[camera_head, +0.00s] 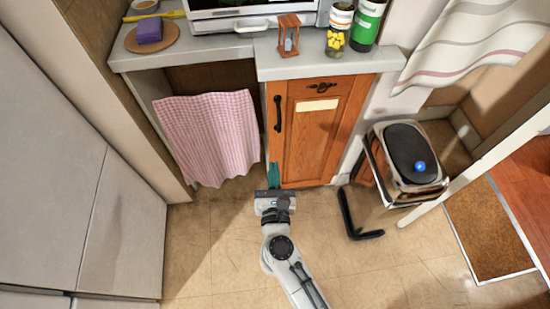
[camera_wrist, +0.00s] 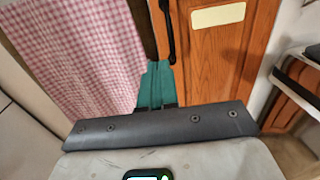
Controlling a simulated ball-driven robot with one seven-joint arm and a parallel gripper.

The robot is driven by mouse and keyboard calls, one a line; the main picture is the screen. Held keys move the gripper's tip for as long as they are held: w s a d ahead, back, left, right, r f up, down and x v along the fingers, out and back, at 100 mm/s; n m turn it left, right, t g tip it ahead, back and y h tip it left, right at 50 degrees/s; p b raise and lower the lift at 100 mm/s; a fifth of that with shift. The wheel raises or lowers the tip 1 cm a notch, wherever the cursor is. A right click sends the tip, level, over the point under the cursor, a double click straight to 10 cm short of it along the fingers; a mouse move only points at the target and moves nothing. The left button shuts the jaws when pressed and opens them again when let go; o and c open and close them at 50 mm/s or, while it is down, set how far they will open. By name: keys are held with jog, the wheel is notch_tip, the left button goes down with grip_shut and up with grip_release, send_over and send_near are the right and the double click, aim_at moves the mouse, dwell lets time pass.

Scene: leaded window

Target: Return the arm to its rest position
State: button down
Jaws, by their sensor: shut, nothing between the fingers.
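My gripper (camera_head: 273,175) is stretched out low in front of the wooden cabinet door, near its lower left edge. Its teal fingers are together with nothing between them, and they also show in the wrist view (camera_wrist: 156,84). In the wrist view the fingertips appear just below the door's black handle (camera_wrist: 167,30); whether they touch the door I cannot tell. The wooden door (camera_head: 319,130) looks shut. My arm reaches up from the bottom of the head view.
A pink checked cloth (camera_head: 210,135) hangs left of the gripper. A chrome pedal bin (camera_head: 405,165) with a blue ball (camera_head: 420,167) on its lid stands at right. The counter (camera_head: 330,64) above holds an hourglass (camera_head: 289,36) and jars. Tiled floor (camera_head: 225,250) is clear around my arm.

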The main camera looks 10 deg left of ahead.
jog(key=shift+s, duration=0.25)
notch_tip(320, 180, up, 5)
jog(key=s+d+n+g+y, duration=0.15)
jog(key=n+y, duration=0.55)
jog(key=n, duration=0.7)
jog(key=s+d+f+n+g+h+p, duration=0.1)
jog(key=s+d+f+n+g+h, duration=0.2)
jog(key=s+d+n+g, duration=0.5)
jog(key=s+d+f+n+g+h+p, duration=0.1)
jog(key=s+d+f+n+g+h, duration=0.2)
jog(key=s+d+n, duration=0.55)
jog(key=s+d+n+g+h, duration=0.1)
jog(key=s+d+g+h, duration=0.1)
jog(key=s+d, duration=0.2)
jog(key=s+d+r+n+g+h, duration=0.1)
jog(key=s+d, duration=0.4)
jog(key=d, duration=0.5)
jog(key=shift+d+r+n+g+h+p, duration=0.2)
jog(key=shift+d+n+g+h+p, duration=0.2)
jog(key=shift+n+g+h, duration=0.25)
